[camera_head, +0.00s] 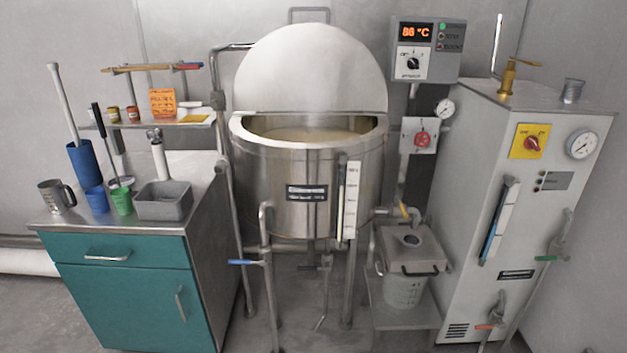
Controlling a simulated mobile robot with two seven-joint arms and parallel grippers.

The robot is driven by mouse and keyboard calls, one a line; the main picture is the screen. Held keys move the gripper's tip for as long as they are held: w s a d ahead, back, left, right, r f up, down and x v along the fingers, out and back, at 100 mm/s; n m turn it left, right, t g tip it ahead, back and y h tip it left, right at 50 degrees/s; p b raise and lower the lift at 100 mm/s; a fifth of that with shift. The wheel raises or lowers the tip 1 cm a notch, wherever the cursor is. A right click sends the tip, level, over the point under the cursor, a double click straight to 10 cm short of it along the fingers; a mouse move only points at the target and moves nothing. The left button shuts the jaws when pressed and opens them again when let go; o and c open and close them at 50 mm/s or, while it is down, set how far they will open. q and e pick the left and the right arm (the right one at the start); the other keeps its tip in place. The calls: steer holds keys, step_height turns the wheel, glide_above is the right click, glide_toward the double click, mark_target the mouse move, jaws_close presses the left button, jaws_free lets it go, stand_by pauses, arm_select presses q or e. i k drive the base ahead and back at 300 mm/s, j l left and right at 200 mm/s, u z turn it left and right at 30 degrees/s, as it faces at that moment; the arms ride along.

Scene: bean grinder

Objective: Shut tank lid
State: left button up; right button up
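A large steel tank (300,195) stands on legs in the middle of the head camera view. Its round metal lid (310,70) is raised and leans back behind the opening, hinged along a straight edge across the tank's top. The front half of the opening is uncovered, and a pale brownish content (310,134) shows inside. A thin handle (309,14) shows at the top edge of the lid. Neither of my grippers is in view.
A teal cabinet (130,300) with cups and a grey bin (163,201) stands left. A control box (428,50) is right of the lid. A tall grey unit (490,150) with gauge stands right. A lidded bucket (405,285) sits low beside the tank. Floor in front is partly clear.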

mark_target(378, 99)
steer(key=i+l+z, duration=0.3)
steer(key=i+l, duration=0.15)
steer(key=i+l+z, duration=0.25)
steer(key=i, duration=0.2)
steer(key=l, duration=0.1)
